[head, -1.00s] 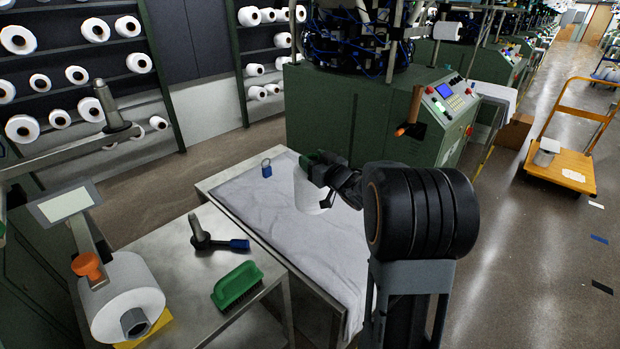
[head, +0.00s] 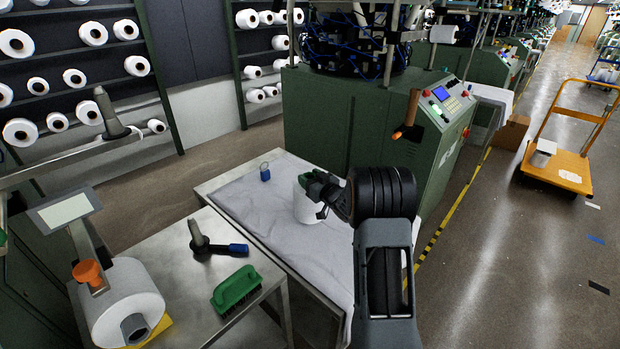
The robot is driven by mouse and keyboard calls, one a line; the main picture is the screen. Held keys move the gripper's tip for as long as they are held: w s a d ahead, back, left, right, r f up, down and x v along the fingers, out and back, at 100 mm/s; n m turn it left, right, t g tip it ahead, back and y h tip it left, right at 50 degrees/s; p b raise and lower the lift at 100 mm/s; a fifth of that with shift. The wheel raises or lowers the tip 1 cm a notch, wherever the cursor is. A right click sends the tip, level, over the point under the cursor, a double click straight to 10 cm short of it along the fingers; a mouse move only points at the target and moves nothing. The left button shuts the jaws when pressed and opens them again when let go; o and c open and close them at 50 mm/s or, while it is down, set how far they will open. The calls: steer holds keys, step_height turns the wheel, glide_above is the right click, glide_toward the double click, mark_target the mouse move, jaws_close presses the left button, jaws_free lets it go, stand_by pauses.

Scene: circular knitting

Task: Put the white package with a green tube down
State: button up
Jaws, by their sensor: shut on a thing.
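The white package (head: 304,208) is at the right part of the cloth-covered table (head: 240,205), roughly upright. Its green tube (head: 305,182) shows at the top, partly covered by my gripper. My gripper (head: 314,188) is shut on the package near its top, reaching in from the right. I cannot tell whether the package's bottom touches the cloth. My arm hides part of the table to the right.
A blue padlock (head: 265,173) stands on the cloth's far left. A steel bench (head: 165,255) in front holds a green brush (head: 237,288), a blue-handled tool (head: 215,246) and a large white roll (head: 122,300). A green machine (head: 330,120) stands behind the table.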

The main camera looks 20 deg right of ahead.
steer(key=shift+f, duration=0.15)
steer(key=shift+f+b, duration=0.15)
steer(key=shift+b, duration=0.2)
steer(key=o, duration=1.2)
steer(key=shift+o, duration=0.2)
